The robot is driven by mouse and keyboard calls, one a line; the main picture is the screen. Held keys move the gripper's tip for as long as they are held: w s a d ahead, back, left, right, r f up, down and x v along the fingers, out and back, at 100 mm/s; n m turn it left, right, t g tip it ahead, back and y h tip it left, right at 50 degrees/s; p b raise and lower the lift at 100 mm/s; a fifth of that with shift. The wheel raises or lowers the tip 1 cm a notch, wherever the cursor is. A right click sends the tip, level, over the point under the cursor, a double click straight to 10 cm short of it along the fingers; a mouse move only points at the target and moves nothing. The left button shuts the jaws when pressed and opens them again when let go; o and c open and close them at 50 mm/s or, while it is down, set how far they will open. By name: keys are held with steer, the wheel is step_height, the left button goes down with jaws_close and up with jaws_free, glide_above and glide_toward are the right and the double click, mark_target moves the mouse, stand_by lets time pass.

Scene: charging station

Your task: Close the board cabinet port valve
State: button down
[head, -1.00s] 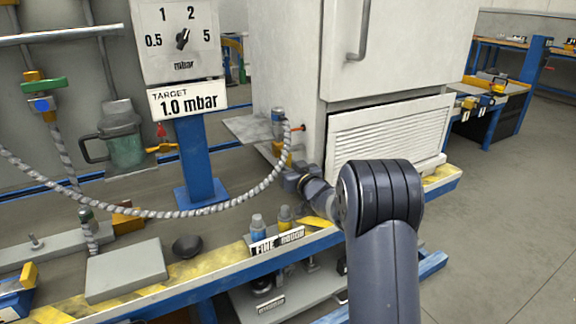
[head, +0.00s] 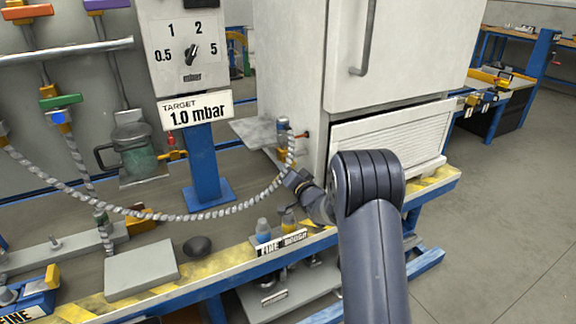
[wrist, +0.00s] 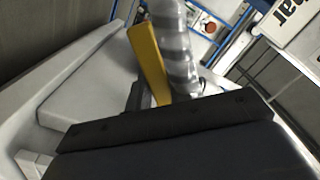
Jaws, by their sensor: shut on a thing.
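The white board cabinet (head: 290,60) stands at the back centre. A grey ribbed hose (head: 236,207) runs to a port fitting (head: 283,130) on its left side. In the wrist view the port valve's yellow lever (wrist: 148,62) stands tilted right beside the hose (wrist: 174,45). My gripper (head: 292,178) is just below the fitting in the head view. In the wrist view my gripper (wrist: 140,98) is shut on the lower part of the yellow lever. The fingertips and the lever's base are mostly hidden by the gripper body.
A gauge (head: 190,45) and a target sign (head: 196,110) reading 1.0 mbar stand on a blue post (head: 203,165) at left. The hose hangs across the bench. A louvred panel (head: 390,140) leans out beside my arm. Open floor (head: 510,200) lies to the right.

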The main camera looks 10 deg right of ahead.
steer(key=m+p, duration=0.1)
steer(key=m, duration=0.2)
steer(key=r+m+p, duration=0.1)
steer(key=shift+s+a+r+m+p, duration=0.1)
steer(key=shift+a+m+p, duration=0.15)
steer(key=shift+m+p, duration=0.1)
steer(key=shift+r+m+p, duration=0.2)
steer(key=shift+m+p, duration=0.3)
steer(key=shift+m, duration=0.45)
steer(key=shift+r+m+p, duration=0.15)
steer(key=shift+m+p, duration=0.3)
steer(key=shift+m, duration=0.45)
steer(key=c, duration=1.3)
jaws_free()
steer(key=shift+s, duration=0.15)
steer(key=v, duration=1)
steer(key=shift+s+p, duration=0.25)
steer(key=shift+p, duration=0.05)
